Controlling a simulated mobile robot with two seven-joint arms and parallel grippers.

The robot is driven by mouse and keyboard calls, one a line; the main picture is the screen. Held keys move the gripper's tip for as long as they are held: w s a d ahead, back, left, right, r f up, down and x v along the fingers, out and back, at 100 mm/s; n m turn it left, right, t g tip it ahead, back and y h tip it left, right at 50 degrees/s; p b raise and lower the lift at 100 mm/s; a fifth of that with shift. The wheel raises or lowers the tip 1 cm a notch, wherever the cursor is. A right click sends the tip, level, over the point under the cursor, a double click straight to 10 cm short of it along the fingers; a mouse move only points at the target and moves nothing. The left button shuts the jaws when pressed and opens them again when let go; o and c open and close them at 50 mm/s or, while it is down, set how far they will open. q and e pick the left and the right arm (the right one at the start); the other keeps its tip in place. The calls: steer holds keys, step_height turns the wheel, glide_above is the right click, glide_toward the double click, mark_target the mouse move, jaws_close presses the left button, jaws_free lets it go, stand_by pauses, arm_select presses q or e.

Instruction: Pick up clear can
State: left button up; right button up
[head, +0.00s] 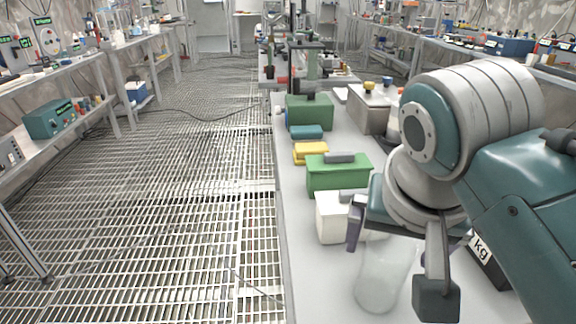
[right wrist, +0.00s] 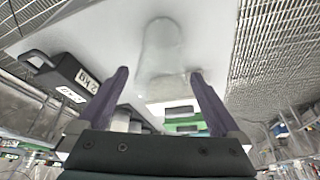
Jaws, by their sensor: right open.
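The clear can (head: 383,280) is a translucent, glassy cylinder standing upright on the pale bench top near its front, partly behind my right gripper. My right gripper (head: 396,272) is open, with one finger on each side of the can in the head view. The right wrist view shows the can (right wrist: 163,50) beyond and between the two spread fingers of the gripper (right wrist: 160,74). No finger visibly closes on the can. My left gripper is not in view.
A white box (head: 330,218), a green box (head: 337,176) and a yellow box (head: 309,152) line the bench behind the can. A dark weight marked kg (head: 486,262) stands to its right; it also shows in the right wrist view (right wrist: 62,80). Open grating floor (head: 150,200) lies left.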

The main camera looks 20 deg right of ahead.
steer(key=shift+w+d+f, duration=0.1)
steer(key=shift+w+f, duration=0.1)
steer(key=shift+f, duration=0.35)
steer(key=c, duration=1.4)
